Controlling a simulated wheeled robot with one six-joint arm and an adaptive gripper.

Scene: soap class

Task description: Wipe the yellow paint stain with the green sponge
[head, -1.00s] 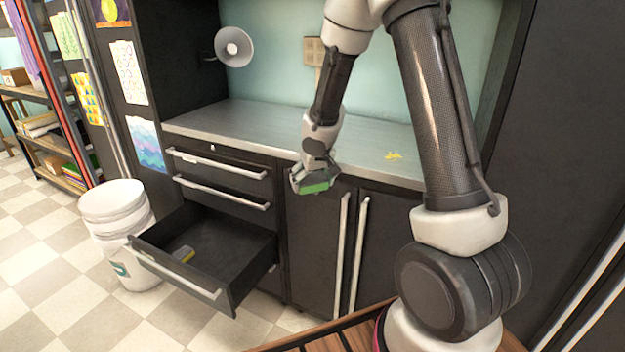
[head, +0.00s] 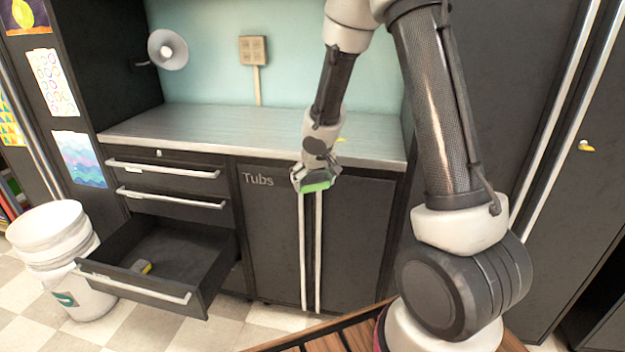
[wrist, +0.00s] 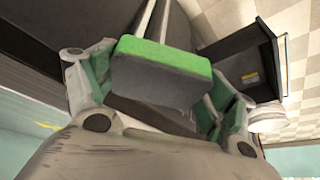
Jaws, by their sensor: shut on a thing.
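The green sponge (head: 316,186) is held between my gripper's fingers, in front of the counter's front edge and above the cabinet doors. In the wrist view the sponge (wrist: 165,75) shows a green layer and a dark grey body. My gripper (head: 315,178) is shut on it. The yellow paint stain (head: 341,140) lies on the grey metal counter top (head: 215,128), partly hidden behind my wrist. A yellow patch, likely the stain (wrist: 46,126), also shows at the left of the wrist view. The sponge is apart from the stain.
A lamp (head: 168,49) hangs over the counter's left end. The counter's left half is clear.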

